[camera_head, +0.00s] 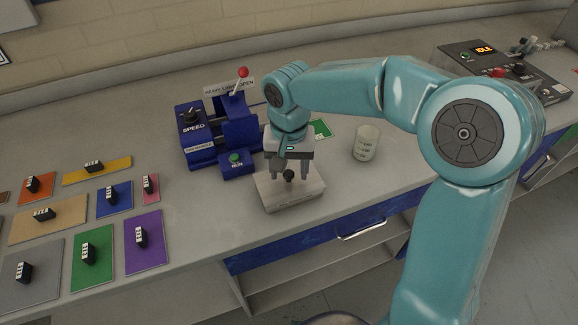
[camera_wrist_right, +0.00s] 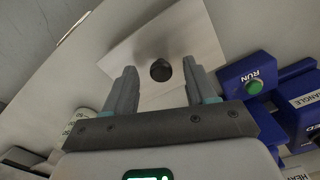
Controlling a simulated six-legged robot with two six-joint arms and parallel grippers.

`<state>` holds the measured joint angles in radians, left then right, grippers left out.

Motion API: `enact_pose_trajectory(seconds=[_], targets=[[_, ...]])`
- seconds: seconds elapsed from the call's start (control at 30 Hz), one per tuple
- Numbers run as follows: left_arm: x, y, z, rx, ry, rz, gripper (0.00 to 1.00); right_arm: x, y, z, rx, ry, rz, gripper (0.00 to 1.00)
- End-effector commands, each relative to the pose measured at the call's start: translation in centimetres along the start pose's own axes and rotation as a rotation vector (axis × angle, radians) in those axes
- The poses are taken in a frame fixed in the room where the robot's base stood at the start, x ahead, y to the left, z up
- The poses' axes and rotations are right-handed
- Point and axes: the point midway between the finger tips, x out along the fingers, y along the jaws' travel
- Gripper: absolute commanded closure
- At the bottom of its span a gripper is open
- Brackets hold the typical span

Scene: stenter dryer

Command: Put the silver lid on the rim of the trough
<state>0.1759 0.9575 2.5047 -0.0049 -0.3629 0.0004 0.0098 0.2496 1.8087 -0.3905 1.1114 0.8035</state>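The silver lid is a pale rectangular plate (camera_head: 308,188) with a dark round knob (camera_head: 288,174), on the bench below my right gripper (camera_head: 289,179). Some faint lettering shows along its front edge. In the right wrist view the plate (camera_wrist_right: 206,42) and knob (camera_wrist_right: 161,70) also show. The right gripper is open, pointing down, with one finger on each side of the knob. A gap shows between each finger and the knob. I cannot make out the trough as a separate thing; the plate and my gripper may hide it. My left gripper is not in view.
A blue machine (camera_head: 205,135) with a red-tipped lever and green RUN button (camera_head: 236,158) stands left of the gripper. Coloured swatches with small black-and-white blocks lie at left. A control box (camera_head: 490,72) is at far right.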

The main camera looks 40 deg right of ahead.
Motion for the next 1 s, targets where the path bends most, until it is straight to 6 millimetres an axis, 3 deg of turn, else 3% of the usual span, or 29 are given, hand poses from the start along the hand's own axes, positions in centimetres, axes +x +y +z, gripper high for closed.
enact_pose_trajectory(seconds=[0.2, 0.33, 0.8, 1.0], targets=[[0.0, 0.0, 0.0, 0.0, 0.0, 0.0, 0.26, -0.2, 0.0, 0.0, 0.0, 0.001, 0.0, 0.44], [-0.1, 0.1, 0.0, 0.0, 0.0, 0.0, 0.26, -1.6, 0.0, -0.1, 0.001, 0.004, -0.002, 0.44], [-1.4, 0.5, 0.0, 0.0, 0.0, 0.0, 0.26, -13.3, 0.0, -0.1, 0.0, 0.003, -0.002, 0.44], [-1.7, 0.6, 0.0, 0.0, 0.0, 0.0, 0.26, -15.9, 0.0, 0.0, 0.0, 0.001, -0.001, 0.44]])
